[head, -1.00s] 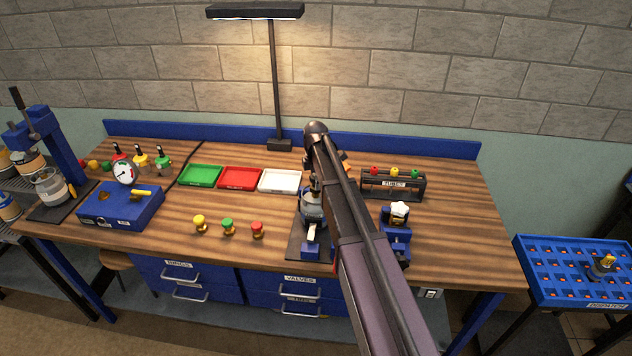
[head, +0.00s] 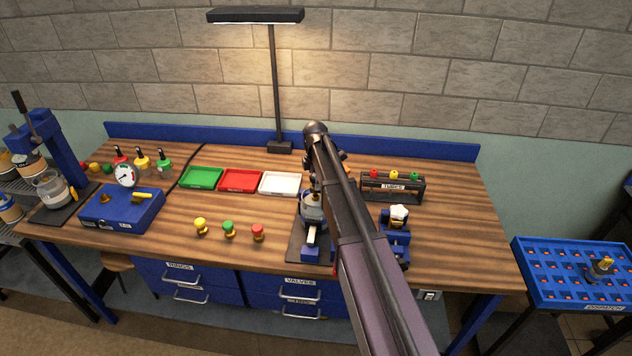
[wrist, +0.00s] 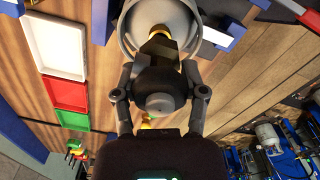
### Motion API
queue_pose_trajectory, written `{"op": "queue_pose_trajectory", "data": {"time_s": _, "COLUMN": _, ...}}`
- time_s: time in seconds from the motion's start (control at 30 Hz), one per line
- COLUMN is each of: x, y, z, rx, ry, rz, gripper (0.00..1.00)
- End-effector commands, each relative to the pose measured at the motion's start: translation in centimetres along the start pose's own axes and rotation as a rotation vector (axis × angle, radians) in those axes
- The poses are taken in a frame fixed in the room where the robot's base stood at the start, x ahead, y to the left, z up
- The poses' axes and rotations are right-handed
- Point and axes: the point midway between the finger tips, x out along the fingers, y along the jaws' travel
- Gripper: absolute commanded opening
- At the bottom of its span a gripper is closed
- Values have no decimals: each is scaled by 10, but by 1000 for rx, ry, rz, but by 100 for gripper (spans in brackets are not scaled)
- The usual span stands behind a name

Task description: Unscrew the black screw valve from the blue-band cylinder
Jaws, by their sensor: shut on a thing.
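The black screw valve (wrist: 158,85) is between the two fingers of my gripper (wrist: 160,98) in the wrist view, and the fingers press on it from both sides. A brass neck (wrist: 158,47) shows just beyond the valve, at the mouth of a pale grey cylinder (wrist: 133,22). I cannot tell whether the threads are still engaged. In the head view the grey cylinder (head: 312,207) stands in a holder on a dark plate (head: 297,246); its blue band is not clear. My arm hides most of the valve and gripper there.
Green (head: 201,179), red (head: 240,181) and white (head: 279,183) trays lie left of the cylinder. Yellow, green and red valves (head: 228,229) stand in front of them. A tube rack (head: 392,187) and a small blue fixture (head: 397,240) are at right. A lamp post (head: 275,90) rises behind.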

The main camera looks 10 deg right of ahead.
Motion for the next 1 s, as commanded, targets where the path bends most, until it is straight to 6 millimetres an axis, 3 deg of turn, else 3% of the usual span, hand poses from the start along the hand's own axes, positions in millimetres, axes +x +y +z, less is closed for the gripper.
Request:
{"op": "queue_pose_trajectory", "data": {"time_s": 0.6, "x": -38, "y": 0, "z": 0, "rx": 0, "ry": 0, "rz": 0, "gripper": 0}}
{"op": "queue_pose_trajectory", "data": {"time_s": 1.0, "x": -42, "y": 0, "z": 0, "rx": 0, "ry": 0, "rz": 0, "gripper": 0}}
